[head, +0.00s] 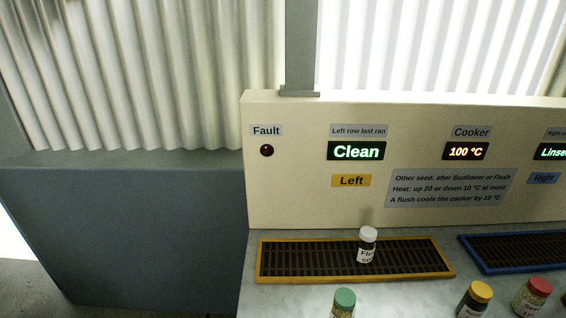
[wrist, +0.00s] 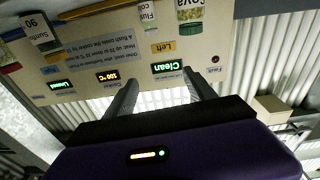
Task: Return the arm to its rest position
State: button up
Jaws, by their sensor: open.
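My gripper (wrist: 160,76) shows in the wrist view, its two grey fingers apart with nothing between them. That view is upside down and faces the control panel (wrist: 110,60) from a distance. My arm and gripper do not show in the head view. The cream panel (head: 310,215) stands at the back of the metal table there. Its displays read "Clean" (head: 356,151) for the left row and "100 °C" (head: 466,151) for the cooker. The right display is cut off at "Linse".
A white-capped flush bottle (head: 367,246) stands upright on the yellow-framed grate (head: 420,272). A blue-framed grate (head: 485,268) lies to the right. Green-capped (head: 343,302), yellow-capped (head: 474,300) and red-capped (head: 532,297) bottles stand in front. The fault lamp (head: 267,150) looks dark.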

jog(key=s+g, duration=0.4)
jog(key=s, duration=2)
jog(key=shift+s+a+f+y, duration=0.2)
jog(key=shift+s+a+y, duration=0.1)
jog(key=shift+s, duration=0.1)
